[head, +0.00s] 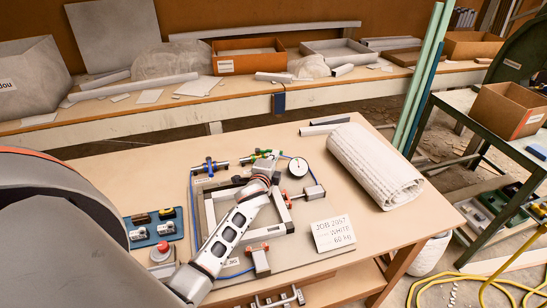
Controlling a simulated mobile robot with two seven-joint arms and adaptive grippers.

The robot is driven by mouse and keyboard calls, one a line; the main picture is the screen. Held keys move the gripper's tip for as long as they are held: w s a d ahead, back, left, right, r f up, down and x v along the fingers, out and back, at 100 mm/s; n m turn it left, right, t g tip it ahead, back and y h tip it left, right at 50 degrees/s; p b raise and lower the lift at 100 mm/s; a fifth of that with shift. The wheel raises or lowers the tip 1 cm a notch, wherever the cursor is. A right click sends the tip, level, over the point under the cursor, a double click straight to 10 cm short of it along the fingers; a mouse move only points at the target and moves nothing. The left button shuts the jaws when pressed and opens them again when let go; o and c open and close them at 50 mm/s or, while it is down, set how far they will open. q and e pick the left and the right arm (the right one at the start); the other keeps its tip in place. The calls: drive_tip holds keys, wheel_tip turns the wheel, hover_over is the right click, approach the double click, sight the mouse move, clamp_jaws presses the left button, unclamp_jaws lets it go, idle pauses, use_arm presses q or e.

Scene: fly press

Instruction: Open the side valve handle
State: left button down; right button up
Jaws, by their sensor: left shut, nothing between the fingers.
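A small valve and hose assembly sits on the workbench (130,172). It has a blue valve handle (209,165) at its back left, a green handle (260,152) at the back, a red handle (286,198) on the right side and another red handle (258,247) at the front. I cannot tell which is the side valve handle. A round gauge (298,167) stands at the back right. My left gripper (268,163) is shut and empty over the back of the assembly, close to the green handle. Contact cannot be made out. My right gripper is out of view.
A rolled cloth (375,164) lies to the right and a white job card (333,234) at the front right. A blue tray (154,227) and a red push button (162,251) are on the left. Green poles (419,75) stand behind the bench's right end.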

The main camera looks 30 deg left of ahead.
use_arm(q)
drive_tip(key=shift+w, duration=0.2)
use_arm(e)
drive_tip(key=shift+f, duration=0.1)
use_arm(q)
drive_tip(key=shift+w, duration=0.65)
drive_tip(key=shift+x, duration=1.05)
drive_tip(key=shift+w+d+r, duration=0.1)
drive_tip(key=shift+r, duration=0.1)
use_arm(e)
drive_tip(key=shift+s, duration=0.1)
